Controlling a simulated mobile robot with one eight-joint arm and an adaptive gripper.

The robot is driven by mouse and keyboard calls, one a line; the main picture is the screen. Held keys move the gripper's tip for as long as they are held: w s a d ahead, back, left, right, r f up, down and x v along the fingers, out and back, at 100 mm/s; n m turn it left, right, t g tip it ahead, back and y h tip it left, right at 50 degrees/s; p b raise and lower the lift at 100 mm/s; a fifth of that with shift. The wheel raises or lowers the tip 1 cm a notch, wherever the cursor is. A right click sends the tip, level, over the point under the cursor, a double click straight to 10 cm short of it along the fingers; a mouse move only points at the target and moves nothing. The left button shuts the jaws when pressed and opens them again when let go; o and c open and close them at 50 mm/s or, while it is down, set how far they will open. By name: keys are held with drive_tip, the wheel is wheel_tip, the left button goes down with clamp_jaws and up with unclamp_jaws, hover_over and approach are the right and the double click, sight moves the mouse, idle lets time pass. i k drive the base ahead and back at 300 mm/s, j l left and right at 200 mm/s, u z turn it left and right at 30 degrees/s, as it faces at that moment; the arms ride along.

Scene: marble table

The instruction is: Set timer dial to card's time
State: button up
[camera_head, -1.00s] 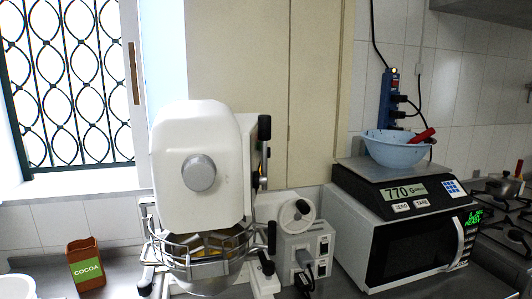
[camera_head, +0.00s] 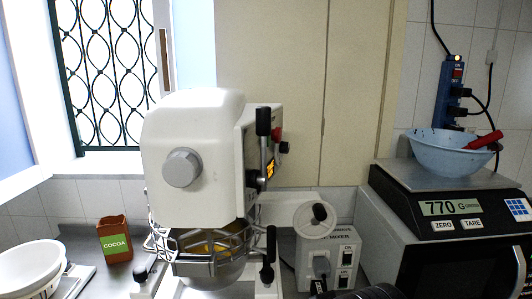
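A white stand mixer (camera_head: 195,150) stands at the centre, with a grey round knob (camera_head: 182,168) on its front. On its right side are a black lever (camera_head: 263,122), a red button (camera_head: 277,134), a small black knob (camera_head: 284,148) and an orange-lit display (camera_head: 270,170). A white disc with a black handle (camera_head: 319,212) sits above a white switch box (camera_head: 328,262). I cannot tell which of these is the timer dial, and no card with a time is readable. My gripper's fingers do not show; a dark ribbed shape at the bottom edge is unclear.
A scale (camera_head: 440,200) reading 770 carries a blue bowl (camera_head: 452,153) on top of a microwave (camera_head: 385,262) at right. A brown cocoa box (camera_head: 115,240) and white bowls (camera_head: 28,268) stand at left. A wire guard (camera_head: 205,241) surrounds the mixer bowl.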

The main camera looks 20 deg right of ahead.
sight(284, 147)
drive_tip(key=u, duration=1.3)
drive_tip(key=z, duration=1.3)
drive_tip(key=i+l+z, duration=0.1)
drive_tip(key=i+l, duration=0.15)
drive_tip(key=i, duration=0.1)
